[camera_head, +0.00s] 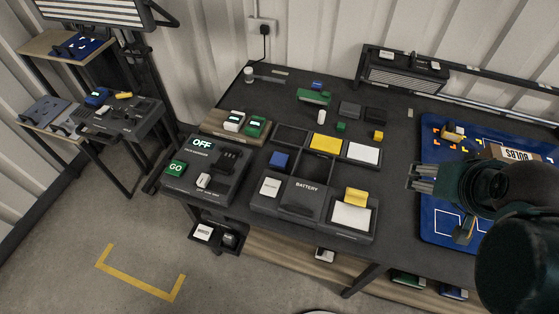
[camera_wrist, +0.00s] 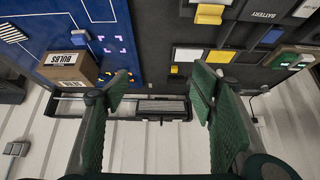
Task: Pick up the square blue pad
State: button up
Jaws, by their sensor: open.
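A square blue pad (camera_head: 279,160) lies in a compartment at the left of the black sectioned tray (camera_head: 313,170) on the table. What looks like the same pad shows near the upper right of the wrist view (camera_wrist: 272,36). My gripper (camera_head: 424,179) is well to the right of the pad, over the left part of the blue mat. In the wrist view my gripper (camera_wrist: 162,88) has its two green fingers wide apart, with nothing between them.
Yellow (camera_head: 325,142) and white (camera_head: 363,153) pads sit near the blue one. A battery box (camera_head: 303,198) stands in front, and an OFF/GO console (camera_head: 205,165) to the left. A small blue block (camera_head: 317,85) is farther back. A BULBS box (camera_head: 507,152) is on the blue mat (camera_head: 437,210).

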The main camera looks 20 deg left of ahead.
dwell(0.3)
jog(key=w+a+n+g, duration=0.3)
jog(key=w+a+n, duration=0.3)
jog(key=w+a, duration=0.45)
jog(key=n+g+h, duration=0.1)
jog(key=n+g, duration=0.3)
jog(key=n, duration=0.8)
send_over(277, 159)
notch_tip(277, 159, down, 22)
jog(key=shift+w+f, duration=0.1)
jog(key=shift+f, duration=0.05)
jog(key=shift+a+f, duration=0.25)
jog(key=shift+d+f, duration=0.2)
jog(key=shift+f, duration=1.1)
